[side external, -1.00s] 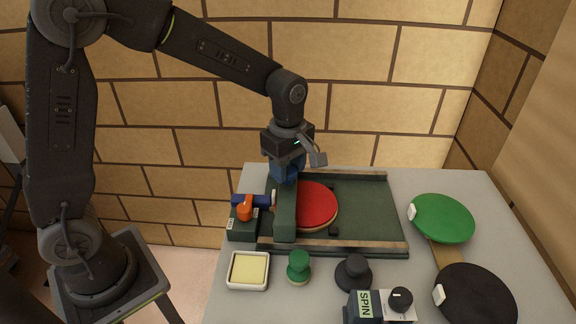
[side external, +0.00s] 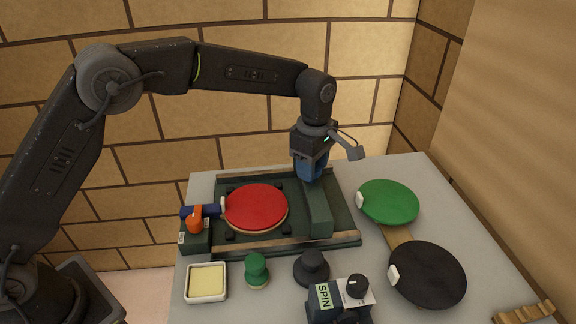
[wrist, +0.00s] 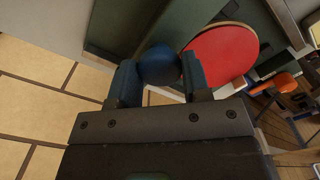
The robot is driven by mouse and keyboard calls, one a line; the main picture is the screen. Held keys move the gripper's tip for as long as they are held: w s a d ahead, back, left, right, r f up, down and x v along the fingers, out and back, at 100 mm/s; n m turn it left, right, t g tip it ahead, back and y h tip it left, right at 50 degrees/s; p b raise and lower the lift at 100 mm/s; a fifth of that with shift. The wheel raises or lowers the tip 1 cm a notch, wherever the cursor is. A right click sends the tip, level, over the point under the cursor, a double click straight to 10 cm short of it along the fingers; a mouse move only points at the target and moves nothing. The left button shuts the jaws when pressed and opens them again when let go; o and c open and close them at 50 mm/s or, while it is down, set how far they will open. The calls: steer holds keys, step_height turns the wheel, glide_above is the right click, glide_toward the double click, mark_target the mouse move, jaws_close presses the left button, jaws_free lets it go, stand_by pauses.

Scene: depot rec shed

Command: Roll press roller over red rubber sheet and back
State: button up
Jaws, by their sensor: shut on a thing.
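My gripper (side external: 311,170) is shut on the blue knob (wrist: 158,64) of the press roller; the knob sits between the two fingers in the wrist view. The roller is a dark green bar (side external: 318,211) lying across the press bed, to the right of the red rubber sheet. The red rubber sheet (side external: 256,207) is a round face on a paddle lying flat on the bed, fully uncovered in the side view. It also shows in part in the wrist view (wrist: 224,52). The paddle's blue handle (side external: 206,211) points left under an orange clamp (side external: 195,223).
The green press bed (side external: 345,222) has rails (side external: 290,242) at front and back. In front stand a cream pad tray (side external: 206,298), a green knobbed tool (side external: 256,270), a black knobbed tool (side external: 312,268) and a SPIN box (side external: 325,297). Green (side external: 388,202) and black (side external: 427,274) paddles lie to the right.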

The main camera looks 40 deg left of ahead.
steer(key=shift+w+d, duration=0.95)
steer(key=shift+d, duration=0.05)
steer(key=shift+w, duration=0.1)
steer(key=o, duration=1.3)
step_height(320, 180, up, 14)
steer(key=shift+f, duration=0.1)
